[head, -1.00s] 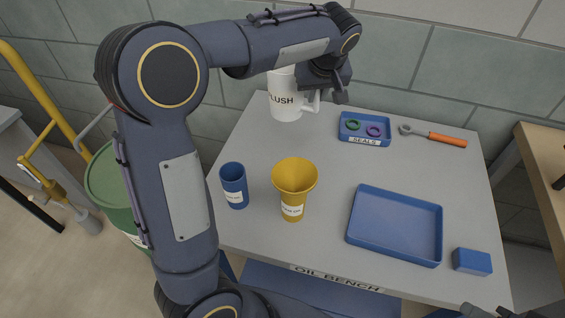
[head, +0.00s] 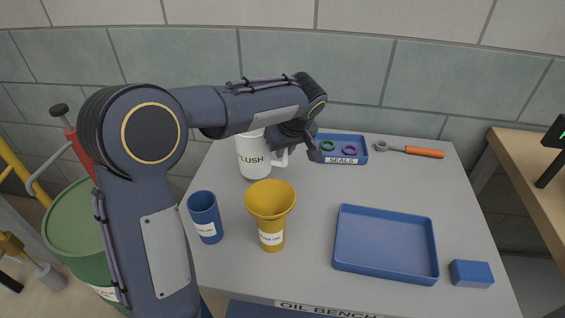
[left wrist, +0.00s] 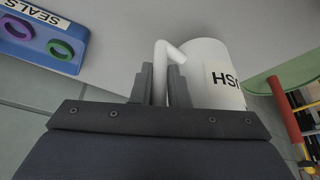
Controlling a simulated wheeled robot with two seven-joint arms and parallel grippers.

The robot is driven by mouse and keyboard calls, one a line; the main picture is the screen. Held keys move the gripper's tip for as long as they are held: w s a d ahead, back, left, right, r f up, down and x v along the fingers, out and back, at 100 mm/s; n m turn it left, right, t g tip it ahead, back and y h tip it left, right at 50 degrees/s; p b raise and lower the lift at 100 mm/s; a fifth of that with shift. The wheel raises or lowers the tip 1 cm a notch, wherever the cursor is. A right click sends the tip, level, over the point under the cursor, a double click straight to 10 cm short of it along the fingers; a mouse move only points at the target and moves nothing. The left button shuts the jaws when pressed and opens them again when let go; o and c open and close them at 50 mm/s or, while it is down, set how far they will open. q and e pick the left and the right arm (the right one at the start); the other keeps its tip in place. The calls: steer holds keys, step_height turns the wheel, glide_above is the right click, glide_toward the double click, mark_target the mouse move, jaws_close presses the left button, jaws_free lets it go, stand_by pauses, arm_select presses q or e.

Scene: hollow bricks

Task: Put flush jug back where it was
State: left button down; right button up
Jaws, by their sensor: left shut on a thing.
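The flush jug (head: 252,158) is white, with a "FLUSH" label. It is upright at the back left of the bench, left of the seals tray. My left gripper (head: 293,146) reaches it from the right and is shut on its handle. In the left wrist view the fingers (left wrist: 161,88) close around the handle, and the jug's body (left wrist: 208,65) is beside them. The jug's base is at or just above the bench top; I cannot tell whether it touches. My right gripper is out of view.
The blue seals tray (head: 318,157) holds a green and a purple ring. A blue cup (head: 204,214) and yellow funnel-topped vessel (head: 270,206) stand in front. A blue tray (head: 385,270) and blue block (head: 471,273) are front right. The bench middle is clear.

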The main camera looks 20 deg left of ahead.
mark_target(286, 157)
arm_select(q)
steer(key=shift+f, duration=1.8)
steer(key=c, duration=1.8)
jaws_free()
steer(key=shift+f+b, duration=0.2)
steer(key=shift+b, duration=0.1)
steer(key=shift+c, duration=0.2)
steer(key=o, duration=0.4)
steer(key=shift+r, duration=0.1)
steer(key=shift+o, duration=0.2)
steer(key=shift+r, duration=0.2)
steer(key=p+v, duration=0.1)
steer(key=v, duration=1.1)
steer(key=shift+a, duration=0.1)
